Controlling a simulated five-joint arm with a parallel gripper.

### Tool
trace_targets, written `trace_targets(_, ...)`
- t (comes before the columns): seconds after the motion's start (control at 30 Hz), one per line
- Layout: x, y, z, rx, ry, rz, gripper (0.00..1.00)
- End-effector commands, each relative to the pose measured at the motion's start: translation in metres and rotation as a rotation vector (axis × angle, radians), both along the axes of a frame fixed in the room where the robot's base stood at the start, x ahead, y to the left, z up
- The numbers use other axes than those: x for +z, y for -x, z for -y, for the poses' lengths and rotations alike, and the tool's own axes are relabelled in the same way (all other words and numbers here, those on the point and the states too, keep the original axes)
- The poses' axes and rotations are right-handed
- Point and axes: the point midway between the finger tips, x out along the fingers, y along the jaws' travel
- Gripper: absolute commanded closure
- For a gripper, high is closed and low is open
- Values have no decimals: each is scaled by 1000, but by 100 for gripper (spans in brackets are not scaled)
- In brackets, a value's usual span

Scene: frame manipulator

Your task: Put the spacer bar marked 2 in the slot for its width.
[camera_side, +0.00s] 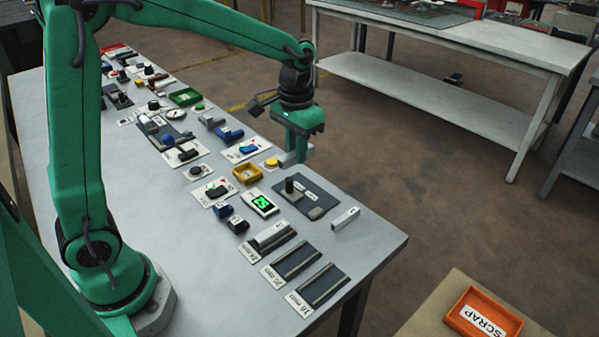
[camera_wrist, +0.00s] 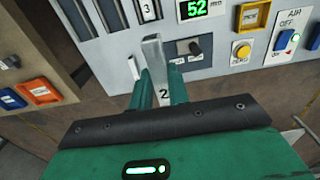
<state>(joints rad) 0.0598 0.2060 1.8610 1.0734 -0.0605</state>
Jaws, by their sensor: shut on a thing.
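My gripper (camera_side: 297,150) is shut on a pale grey spacer bar (camera_side: 287,159), held above the table's far edge in the side view. In the wrist view the bar (camera_wrist: 153,55) stands lengthwise between the fingers (camera_wrist: 158,88), with a 2 on its near end. Three slots lie at the table's near end: the 24 mm slot (camera_side: 258,251), with a grey bar (camera_side: 271,236) in or on it, the 20 mm slot (camera_side: 297,261) and the 16 mm slot (camera_side: 323,285), both empty. Another loose bar (camera_side: 345,218) lies near the right edge; a bar marked 3 (camera_wrist: 147,9) shows in the wrist view.
A display (camera_side: 262,203) reads 52 mm in the wrist view (camera_wrist: 201,8). A dark gauge plate (camera_side: 316,190) with a post stands beside it. A yellow tray (camera_side: 247,181) and button (camera_side: 271,163) are nearby. An orange scrap tray (camera_side: 461,310) stands apart at lower right.

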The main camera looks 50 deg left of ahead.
Motion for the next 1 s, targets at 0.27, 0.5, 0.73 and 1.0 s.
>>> trace_targets(0.27,15,7,-25,-1,0,0,100)
trace_targets(0.5,15,7,-24,-2,0,-1,100)
trace_targets(0.73,12,12,-10,-5,0,-1,100)
trace_targets(1.0,3,34,38,-9,0,0,100)
